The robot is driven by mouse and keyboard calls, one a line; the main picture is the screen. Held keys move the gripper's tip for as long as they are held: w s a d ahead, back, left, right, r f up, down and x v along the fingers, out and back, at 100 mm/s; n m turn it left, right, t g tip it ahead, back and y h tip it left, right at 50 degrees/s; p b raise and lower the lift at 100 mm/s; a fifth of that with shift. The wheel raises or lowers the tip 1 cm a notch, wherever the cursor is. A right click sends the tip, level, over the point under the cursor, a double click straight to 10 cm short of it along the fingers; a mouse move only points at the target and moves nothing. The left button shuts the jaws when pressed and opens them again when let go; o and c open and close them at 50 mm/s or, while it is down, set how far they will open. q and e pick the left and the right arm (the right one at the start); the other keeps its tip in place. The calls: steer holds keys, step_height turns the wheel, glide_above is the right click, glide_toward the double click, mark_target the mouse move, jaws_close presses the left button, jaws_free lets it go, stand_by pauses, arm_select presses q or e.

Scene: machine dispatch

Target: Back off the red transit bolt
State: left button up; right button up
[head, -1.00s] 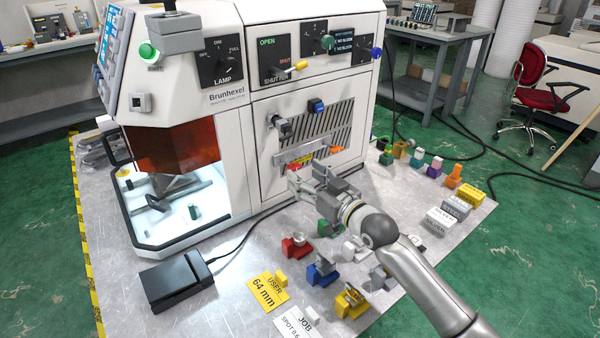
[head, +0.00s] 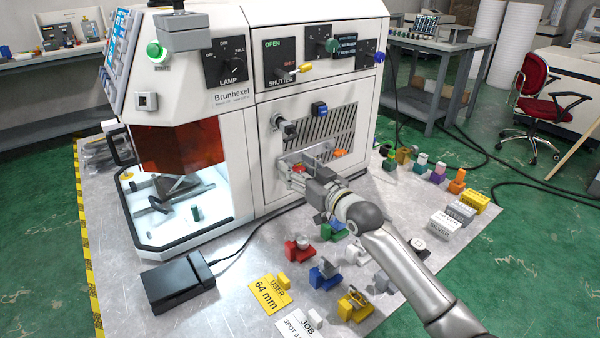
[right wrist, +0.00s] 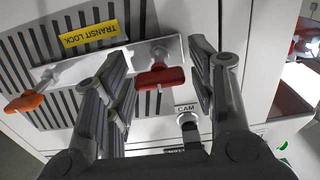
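The red transit bolt (right wrist: 160,77) has a T-shaped handle and sits in a pale metal bar (right wrist: 95,68) across the machine's vented panel. The bolt also shows in the head view (head: 298,169), partly hidden by my gripper. My right gripper (right wrist: 160,62) is open, with one finger on each side of the red handle and gaps visible between. It shows in the head view (head: 304,180) in front of the panel. A yellow TRANSIT LOCK label (right wrist: 88,34) is beside the bar. My left gripper is not in view.
An orange bolt (right wrist: 24,101) sits at the bar's other end. A CAM knob (right wrist: 187,120) is close to one finger. Several coloured fixtures, a USER card (head: 270,293) and a black pedal box (head: 178,283) lie on the metal table (head: 235,318).

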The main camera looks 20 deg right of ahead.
steer(key=c, duration=0.6)
steer(key=n, duration=0.3)
steer(key=shift+r+n, duration=0.1)
steer(key=shift+n, duration=0.2)
steer(key=shift+c, duration=0.2)
steer(key=shift+n+p, duration=0.3)
steer(key=shift+n, duration=0.4)
steer(key=shift+a, duration=0.1)
steer(key=n, duration=0.3)
steer(key=shift+p, duration=0.4)
steer(key=shift+n, duration=1)
